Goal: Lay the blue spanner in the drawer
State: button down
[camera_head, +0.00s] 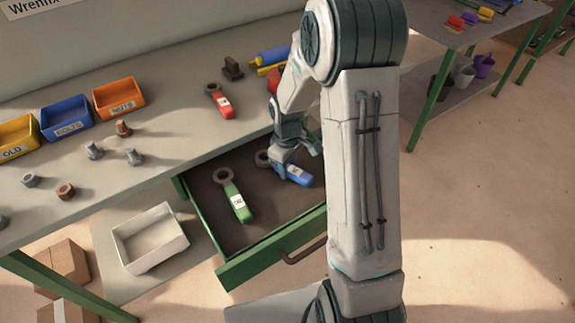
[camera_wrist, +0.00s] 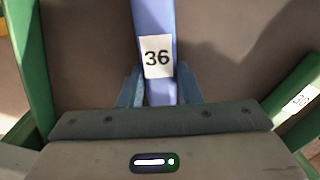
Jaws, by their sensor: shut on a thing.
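The blue spanner (camera_head: 297,174), with a white label, is at the right side of the open green drawer (camera_head: 222,273). My gripper (camera_head: 283,158) is shut on it, over the drawer. In the wrist view the spanner (camera_wrist: 155,22) runs between the fingertips (camera_wrist: 159,90) and its label reads 36. I cannot tell whether the spanner touches the drawer floor. A green spanner (camera_head: 236,199) lies in the drawer to the left, and its labelled handle (camera_wrist: 303,100) shows at the right of the wrist view. My arm hides the drawer's right end.
On the bench top (camera_head: 165,160) are yellow (camera_head: 17,138), blue (camera_head: 68,118) and orange (camera_head: 118,98) bins, loose nuts and bolts, and a red spanner (camera_head: 219,101). A white tray (camera_head: 150,239) sits below, left of the drawer. The drawer's middle floor is partly clear.

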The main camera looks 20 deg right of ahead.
jog(key=c, duration=1)
grip_release()
jog(key=shift+c, duration=0.2)
notch_tip(320, 180, up, 12)
jog(key=s+r+m+t, duration=0.1)
jog(key=s+r+m, duration=0.1)
jog(key=s, duration=0.4)
jog(key=s+r+m, duration=0.3)
jog(key=s, duration=0.4)
jog(key=s+a+r+m+t, duration=0.1)
jog(key=s+r+m, duration=0.1)
jog(key=s, duration=0.4)
jog(key=shift+s+r+m+t+p, duration=0.3)
jog(key=shift+s+r+m+p, duration=0.1)
jog(key=shift+m, duration=0.3)
